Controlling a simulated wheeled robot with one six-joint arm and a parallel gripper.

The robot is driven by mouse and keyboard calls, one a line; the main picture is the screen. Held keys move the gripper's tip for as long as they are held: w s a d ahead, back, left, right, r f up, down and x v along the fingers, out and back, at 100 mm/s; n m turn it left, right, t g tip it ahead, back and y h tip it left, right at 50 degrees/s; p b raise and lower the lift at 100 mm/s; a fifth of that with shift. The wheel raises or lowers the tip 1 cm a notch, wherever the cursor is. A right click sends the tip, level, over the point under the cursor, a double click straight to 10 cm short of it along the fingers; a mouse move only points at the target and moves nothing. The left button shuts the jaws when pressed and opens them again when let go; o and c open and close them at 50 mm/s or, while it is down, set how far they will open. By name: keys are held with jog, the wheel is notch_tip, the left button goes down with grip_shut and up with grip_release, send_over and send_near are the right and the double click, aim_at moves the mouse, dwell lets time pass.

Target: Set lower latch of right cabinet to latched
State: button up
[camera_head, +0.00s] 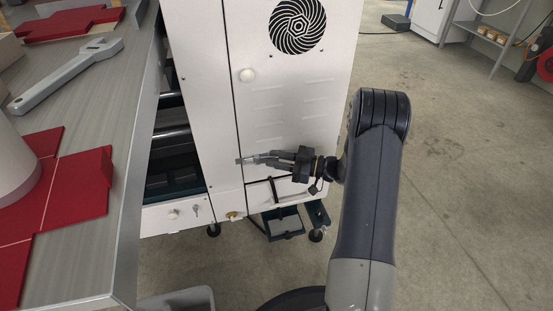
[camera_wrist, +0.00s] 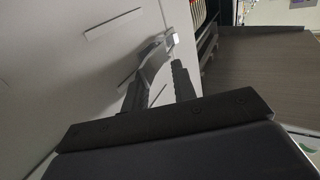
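The right cabinet's white panel (camera_head: 290,120) stands in the middle of the head view. It carries a round white knob (camera_head: 247,75) high on its left side. My gripper (camera_head: 243,160) reaches left across the panel, its tips at the vertical seam below that knob. A small bright metal piece (camera_wrist: 174,40) shows at the fingertips in the wrist view. I cannot tell whether it is the lower latch or part of a finger. My gripper's two dark fingers (camera_wrist: 166,58) converge there. Whether they are open or shut on it is unclear. No lower latch shows clearly, and its setting cannot be read.
A grey worktop (camera_head: 95,130) with red pieces and a large wrench (camera_head: 68,72) lies left of the cabinet. A brass fitting (camera_head: 233,215) sits low on the cabinet. A round fan vent (camera_head: 297,25) is near the top. The floor to the right is open.

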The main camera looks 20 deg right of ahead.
jog(key=p+v, duration=0.2)
jog(key=v, duration=0.8)
jog(key=shift+s+d+p, duration=0.15)
jog(key=shift+d+p, duration=0.05)
jog(key=shift+p, duration=0.15)
jog(key=b+x, duration=0.2)
jog(key=x, duration=0.5)
jog(key=shift+a, duration=0.2)
